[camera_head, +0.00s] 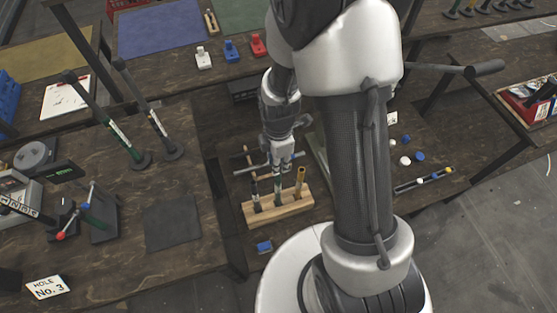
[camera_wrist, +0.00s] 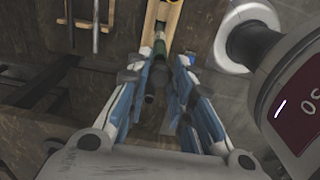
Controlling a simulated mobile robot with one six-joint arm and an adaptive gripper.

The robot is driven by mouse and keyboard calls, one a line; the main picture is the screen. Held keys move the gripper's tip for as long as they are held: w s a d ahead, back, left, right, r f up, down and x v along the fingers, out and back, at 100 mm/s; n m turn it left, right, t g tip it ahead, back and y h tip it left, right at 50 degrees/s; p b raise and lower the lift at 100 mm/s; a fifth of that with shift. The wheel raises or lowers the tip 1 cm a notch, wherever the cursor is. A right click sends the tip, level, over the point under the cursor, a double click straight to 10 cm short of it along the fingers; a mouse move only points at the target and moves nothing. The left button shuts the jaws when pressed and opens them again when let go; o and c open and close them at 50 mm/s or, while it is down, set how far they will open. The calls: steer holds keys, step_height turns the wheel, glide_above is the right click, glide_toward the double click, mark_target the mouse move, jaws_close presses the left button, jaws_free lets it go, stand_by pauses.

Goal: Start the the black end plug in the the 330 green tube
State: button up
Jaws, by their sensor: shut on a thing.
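My gripper (camera_head: 284,160) is just above the wooden block (camera_head: 290,208), over the green tube (camera_head: 278,190) that stands upright in its middle. In the wrist view my gripper (camera_wrist: 163,65) has its blue-sided fingers closed around a small dark piece, which I take as the black end plug (camera_wrist: 150,97). A dark green part, likely the green tube (camera_wrist: 159,50), shows at the fingertips. The fingers hide the plug in the head view. I cannot tell whether the plug touches or enters the tube.
A dark tube (camera_head: 255,195) stands left of the green one and a brass tube (camera_head: 300,180) right of it, both close to my gripper. A rack with bars (camera_head: 262,165) is behind. A blue piece (camera_head: 264,246) lies in front. White and blue caps (camera_head: 406,159) lie right.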

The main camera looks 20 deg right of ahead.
steer(key=shift+f+b, duration=0.9)
steer(key=shift+f, duration=0.3)
steer(key=o, duration=0.8)
step_height(320, 180, up, 12)
steer(key=shift+r, duration=0.1)
stand_by(0.4)
steer(key=s+r+m+t, duration=0.4)
steer(key=s+r+m, duration=1.1)
steer(key=m, duration=0.3)
steer(key=shift+r+t, duration=0.3)
steer(key=shift+r, duration=0.35)
